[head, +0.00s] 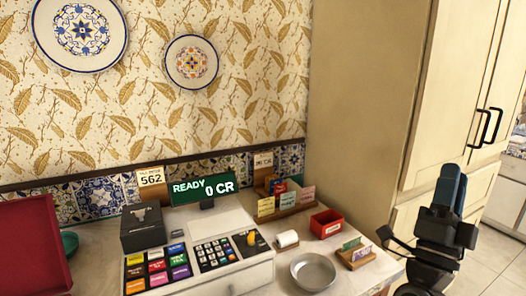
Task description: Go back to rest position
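My gripper (451,182) shows at the right side of the head view, at the end of a dark arm. It has blue-grey parts that point upward. It is in front of the tall beige cabinet (375,90), to the right of the counter and apart from the things on it. I see nothing held in it, but the gap between its fingers cannot be made out.
The counter holds a cash register (210,255) with a green "READY 0 CR" display (203,189), a black box (142,227), a round metal dish (312,271), a red tray (326,223) and card holders (286,205). A red panel (30,248) stands left. Floor (488,250) shows at right.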

